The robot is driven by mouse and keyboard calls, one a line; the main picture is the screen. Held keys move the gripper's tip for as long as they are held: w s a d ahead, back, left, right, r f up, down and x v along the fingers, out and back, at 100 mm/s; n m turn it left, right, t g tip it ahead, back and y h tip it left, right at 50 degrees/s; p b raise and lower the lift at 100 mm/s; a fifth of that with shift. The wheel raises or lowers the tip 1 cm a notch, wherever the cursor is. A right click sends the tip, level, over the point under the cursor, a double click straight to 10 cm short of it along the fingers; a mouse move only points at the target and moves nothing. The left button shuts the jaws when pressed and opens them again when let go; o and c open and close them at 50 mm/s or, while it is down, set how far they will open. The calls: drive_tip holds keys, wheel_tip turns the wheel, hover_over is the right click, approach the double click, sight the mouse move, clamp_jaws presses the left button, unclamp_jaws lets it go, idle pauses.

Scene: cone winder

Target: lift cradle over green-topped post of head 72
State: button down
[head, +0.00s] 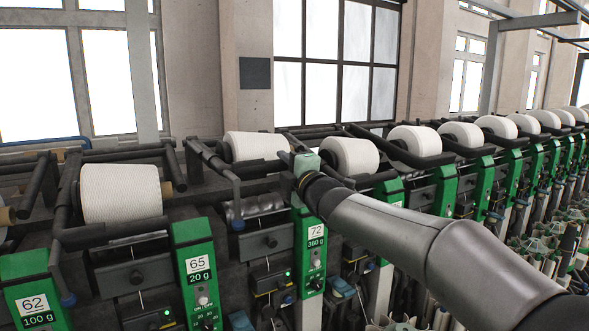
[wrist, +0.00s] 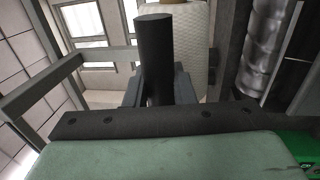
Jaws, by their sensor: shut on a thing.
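The head 72 post (head: 312,245) is a green-topped housing with a white 72 label and a 360 g display. Its top is partly hidden by my gripper. The cradle (head: 215,163) of head 72 is a black bar frame around a white yarn cone (head: 256,146), left of the post. My gripper (head: 291,162) is beside that cone, at the post's upper end, shut on the cradle's bar. In the wrist view the black round bar (wrist: 155,55) stands between the dark fingers, with the cone (wrist: 188,45) behind it. The fingertips are mostly hidden.
The head 65 post (head: 195,265) and its cone (head: 120,193) are at left, with the head 62 post (head: 38,290) beyond. More cones and green posts run away to the right. A shiny grooved drum (wrist: 262,45) is near in the wrist view.

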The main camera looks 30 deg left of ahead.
drive_tip(key=c, duration=1.3)
unclamp_jaws()
drive_tip(key=shift+f, duration=0.15)
drive_tip(key=shift+o, duration=0.2)
drive_tip(key=b+v, duration=0.5)
drive_tip(key=v, duration=1.2)
drive_tip(key=shift+d, duration=0.15)
drive_tip(key=shift+s+f, duration=0.1)
